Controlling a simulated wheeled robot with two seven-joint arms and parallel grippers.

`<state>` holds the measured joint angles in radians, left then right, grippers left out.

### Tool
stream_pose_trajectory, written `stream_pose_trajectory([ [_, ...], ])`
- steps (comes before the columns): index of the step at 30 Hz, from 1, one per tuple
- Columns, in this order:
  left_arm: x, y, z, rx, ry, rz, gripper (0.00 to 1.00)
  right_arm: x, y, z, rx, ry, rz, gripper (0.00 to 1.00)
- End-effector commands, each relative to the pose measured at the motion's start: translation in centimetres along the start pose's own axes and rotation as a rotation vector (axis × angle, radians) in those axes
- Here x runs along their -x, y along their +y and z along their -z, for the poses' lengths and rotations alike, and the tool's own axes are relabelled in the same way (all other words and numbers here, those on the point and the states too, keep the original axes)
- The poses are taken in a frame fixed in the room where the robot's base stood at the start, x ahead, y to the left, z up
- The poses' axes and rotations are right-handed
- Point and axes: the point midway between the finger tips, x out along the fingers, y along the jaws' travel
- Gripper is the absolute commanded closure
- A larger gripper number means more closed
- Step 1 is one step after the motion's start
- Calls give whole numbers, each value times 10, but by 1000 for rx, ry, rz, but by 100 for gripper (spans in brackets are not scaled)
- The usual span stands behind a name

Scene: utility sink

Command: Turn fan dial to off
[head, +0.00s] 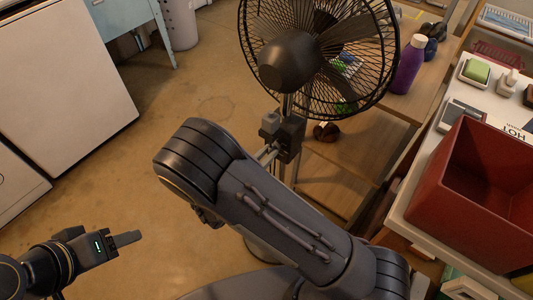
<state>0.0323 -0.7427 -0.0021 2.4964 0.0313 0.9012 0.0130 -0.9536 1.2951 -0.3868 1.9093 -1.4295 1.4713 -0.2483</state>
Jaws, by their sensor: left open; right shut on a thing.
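A black standing fan (289,62) with a wire cage stands at the top centre on a metal pole. Its dark control box (291,137) sits on the pole below the cage, with a lighter grey block (270,123) at its left side. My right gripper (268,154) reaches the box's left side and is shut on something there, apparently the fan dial. My forearm hides most of this gripper, and the dial's setting cannot be read. My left gripper (118,241) is open and empty at the lower left, over the floor, far from the fan.
A wooden shelf (335,178) stands behind the pole, with a purple bottle (408,66) on top. A red bin (458,205) sits on the white sink counter at the right. White appliances (65,80) stand at the left. The floor between is clear.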

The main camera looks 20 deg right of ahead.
Motion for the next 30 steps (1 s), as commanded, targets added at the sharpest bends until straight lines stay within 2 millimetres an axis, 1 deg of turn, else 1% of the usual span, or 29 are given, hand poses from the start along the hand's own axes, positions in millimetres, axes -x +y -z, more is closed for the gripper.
stream_pose_trajectory([
  [1, 0, 0, 0, 0, 0, 0, 48, 1, 0, 2, 5, 6, -1, 84],
  [6, 0, 0, 0, 0, 0, 0, 48, 1, 0, 2, 3, 3, -1, 64],
  [13, 0, 0, 0, 0, 0, 0, 48, 0, 0, 1, 1, 2, -1, 64],
  [16, 0, 0, 0, 0, 0, 0, 48, 5, 0, 1, 1, 1, -2, 64],
  [20, -1, -1, -1, 0, 0, 0, 48, 22, 1, 1, 1, 1, -5, 64],
  [24, -3, -1, -1, 0, 0, 0, 48, 47, 1, 1, 0, 2, -5, 64],
  [27, -3, -2, -2, 0, 0, 0, 48, 62, 0, 1, 0, 1, -4, 64],
  [30, -4, -2, -2, 0, 0, 0, 48, 73, 0, 1, 2, 2, -3, 64],
])
